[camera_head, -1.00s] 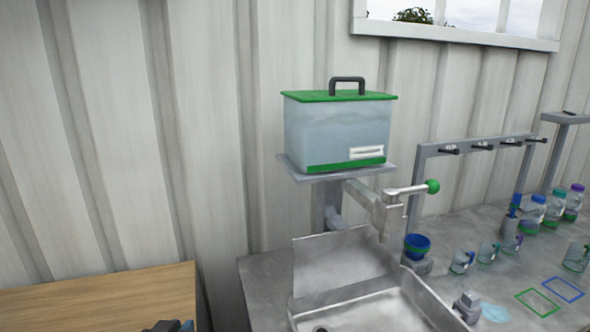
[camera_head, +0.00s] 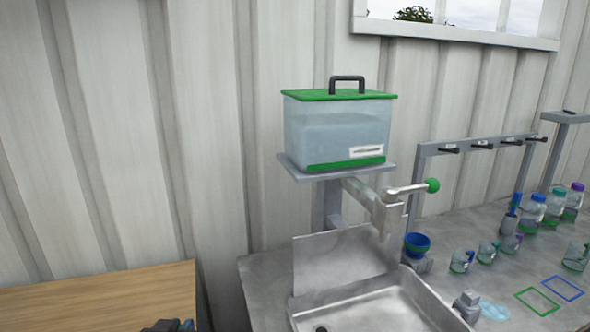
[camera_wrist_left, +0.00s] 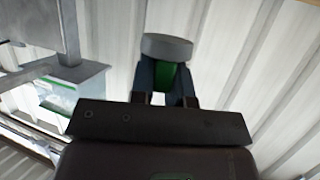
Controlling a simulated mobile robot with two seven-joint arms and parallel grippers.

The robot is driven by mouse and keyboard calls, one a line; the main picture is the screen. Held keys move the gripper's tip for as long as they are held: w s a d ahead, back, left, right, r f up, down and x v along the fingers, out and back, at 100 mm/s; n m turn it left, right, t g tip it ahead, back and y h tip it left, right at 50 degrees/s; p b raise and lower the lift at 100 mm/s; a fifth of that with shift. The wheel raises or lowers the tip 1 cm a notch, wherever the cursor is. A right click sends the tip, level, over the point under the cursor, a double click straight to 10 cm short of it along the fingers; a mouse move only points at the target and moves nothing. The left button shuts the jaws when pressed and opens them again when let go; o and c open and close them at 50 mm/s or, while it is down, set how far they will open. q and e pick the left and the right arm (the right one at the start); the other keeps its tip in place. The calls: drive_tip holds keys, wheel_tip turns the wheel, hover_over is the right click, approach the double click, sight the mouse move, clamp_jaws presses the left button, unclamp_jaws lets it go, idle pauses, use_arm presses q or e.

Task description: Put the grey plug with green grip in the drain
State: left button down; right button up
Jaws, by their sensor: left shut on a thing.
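The grey plug (camera_wrist_left: 167,46) with its green grip (camera_wrist_left: 166,78) shows in the left wrist view. My left gripper (camera_wrist_left: 167,88) is shut on the green grip, with the grey disc beyond the fingertips. In the head view only a small dark part of my left gripper (camera_head: 170,326) shows at the bottom edge, over the wooden table and left of the sink. The plug cannot be made out there. The drain (camera_head: 320,328) is a dark round spot in the sink floor, partly cut off by the bottom edge. My right gripper is not in view.
The metal sink (camera_head: 428,300) has a raised back panel (camera_head: 345,262). A green-lidded water tank (camera_head: 338,132) stands on a shelf above, with a green-knobbed tap (camera_head: 405,192). Cups and bottles stand on the counter at right. A wooden table (camera_head: 100,295) is at left.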

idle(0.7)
use_arm(q)
drive_tip(key=w+d+r+m+g+h, duration=0.1)
drive_tip(key=w+d+r+m+h, duration=0.15)
drive_tip(key=d, duration=0.25)
drive_tip(key=w+d+r+m+h, duration=0.2)
drive_tip(key=d+r+m+h, duration=0.1)
drive_tip(key=d+r, duration=0.15)
drive_tip(key=s+d+f+m+g+h, duration=0.4)
drive_tip(key=s+d+m+g+h, duration=0.3)
drive_tip(key=d, duration=0.4)
drive_tip(key=shift+s+d+f+m+g, duration=0.2)
drive_tip(key=shift+s+m+g, duration=0.15)
drive_tip(key=shift+m, duration=0.2)
